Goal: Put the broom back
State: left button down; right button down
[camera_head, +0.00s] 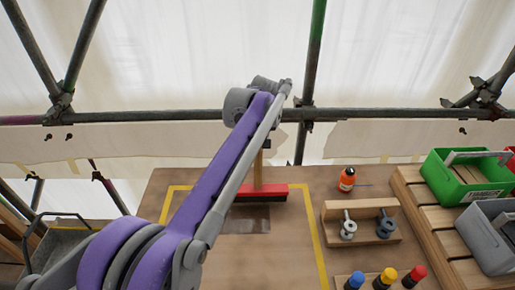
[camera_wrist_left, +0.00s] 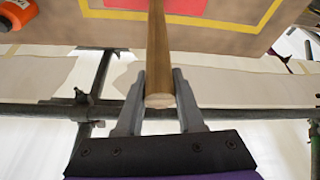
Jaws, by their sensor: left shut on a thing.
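The broom has a red head with dark bristles (camera_head: 262,193) and a wooden handle. In the head view the head is low on the brown table, inside a yellow outline, and the handle rises behind my purple left arm. In the left wrist view the handle (camera_wrist_left: 157,45) runs from the top edge down to its round end between my left gripper's fingers (camera_wrist_left: 158,82). The left gripper is shut on the handle near that end. My arm hides the grip in the head view. Whether the bristles touch the table I cannot tell. My right gripper is not in view.
An orange bottle (camera_head: 347,179) and a wooden block with two metal eye bolts (camera_head: 361,222) stand right of the outline. Blue, yellow and red-capped items sit at the front. Green (camera_head: 465,178) and grey bins stand far right. Scaffold poles (camera_head: 180,115) cross behind the table.

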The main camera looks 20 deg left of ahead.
pick_arm(q)
jog(key=shift+f, duration=1.1)
jog(key=c, duration=0.5)
grip_release()
jog(key=v, duration=1.2)
jog(key=s+d+f+m+h, duration=0.1)
jog(key=s+d+f+m, duration=0.1)
jog(key=s+f, duration=0.5)
jog(key=s+d+f+m+t+h, duration=0.1)
jog(key=s+d+f+m, duration=0.1)
jog(key=s+f, duration=0.6)
jog(key=s+d+f+m, duration=0.2)
jog(key=s+f, duration=0.6)
jog(key=s, duration=0.4)
jog(key=shift+s+d+f+m+t+h+p, duration=0.2)
jog(key=shift+s+d+m+t+h+p, duration=0.2)
jog(key=shift+m, duration=0.3)
jog(key=shift+a, duration=0.1)
